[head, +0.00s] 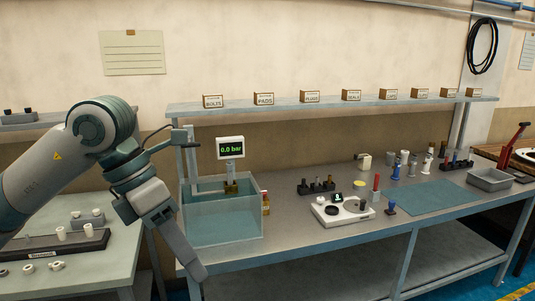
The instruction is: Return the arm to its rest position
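My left gripper (182,250) hangs at the end of my grey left arm, pointing down and to the right. It is in front of the front left corner of the grey workbench, in the gap beside the left table. Its fingers show as one edge-on shape, so I cannot tell whether they are open or shut. I see nothing held in it. My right gripper is not in view.
A clear water tank (222,222) with a "0.0 bar" display (231,148) stands close right of the gripper. A labelled shelf (335,105) runs above.

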